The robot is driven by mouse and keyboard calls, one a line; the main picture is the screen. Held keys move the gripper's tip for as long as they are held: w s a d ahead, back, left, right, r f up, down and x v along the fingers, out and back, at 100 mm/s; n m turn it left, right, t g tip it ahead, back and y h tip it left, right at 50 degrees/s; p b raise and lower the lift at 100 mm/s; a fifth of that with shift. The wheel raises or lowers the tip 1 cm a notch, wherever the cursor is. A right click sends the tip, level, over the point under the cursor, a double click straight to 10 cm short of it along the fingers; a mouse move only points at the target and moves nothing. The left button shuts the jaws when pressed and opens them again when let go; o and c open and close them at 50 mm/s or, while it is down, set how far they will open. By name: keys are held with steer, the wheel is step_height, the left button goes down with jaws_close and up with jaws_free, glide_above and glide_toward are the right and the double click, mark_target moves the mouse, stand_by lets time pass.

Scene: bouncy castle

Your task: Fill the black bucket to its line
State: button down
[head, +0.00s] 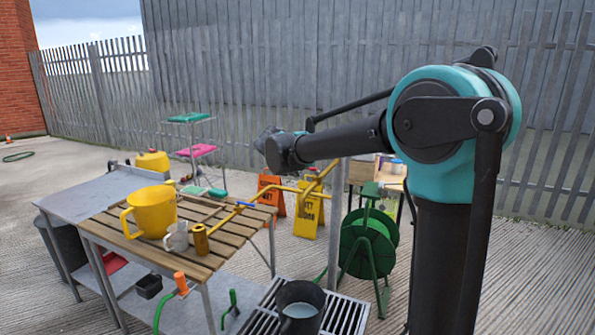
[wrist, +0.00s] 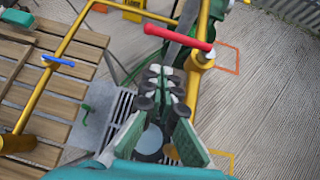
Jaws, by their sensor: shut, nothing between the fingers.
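The black bucket (head: 288,327) stands on a slatted metal grate, with a pale bluish surface inside it; I cannot make out its line. In the wrist view its pale inside (wrist: 150,138) shows partly behind my gripper (wrist: 172,82). My gripper is shut and empty, and looks down over the bucket area. A yellow pipe (head: 283,188) runs above the table and bucket. It carries a red lever (wrist: 178,37) on a brass fitting, just beyond my fingertips and apart from them, as far as I can tell. A blue lever (wrist: 58,61) sits further left on the pipe.
The slatted wooden table (head: 182,262) holds a yellow jug (head: 153,212), a pale mug (head: 176,237) and a brass spout end (head: 200,239). A green hose reel (head: 367,245) and yellow sign (head: 308,214) stand behind the grate (head: 345,314).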

steer(key=v, duration=0.9)
steer(key=shift+a+r, duration=0.35)
steer(key=shift+r, duration=0.05)
steer(key=s+d+f+m+g, duration=0.2)
steer(key=s+d+f+m, duration=0.3)
steer(key=d+f+m, duration=0.3)
steer(key=s+d+f+m+g, duration=0.2)
steer(key=s+d+f+m, duration=0.3)
steer(key=d+f+m, duration=0.4)
steer(key=s+d+f+m+y, duration=0.1)
steer(key=s+d+f+m, duration=0.3)
steer(key=s+f+m, duration=0.3)
steer(key=s+d+f+m+g+y, duration=0.1)
steer(key=s+d+f+m, duration=0.3)
steer(key=s+f+m, duration=0.4)
steer(key=s+y, duration=0.1)
steer(key=s, duration=0.2)
steer(key=shift+s+m+g, duration=0.3)
steer(key=shift+s, duration=0.05)
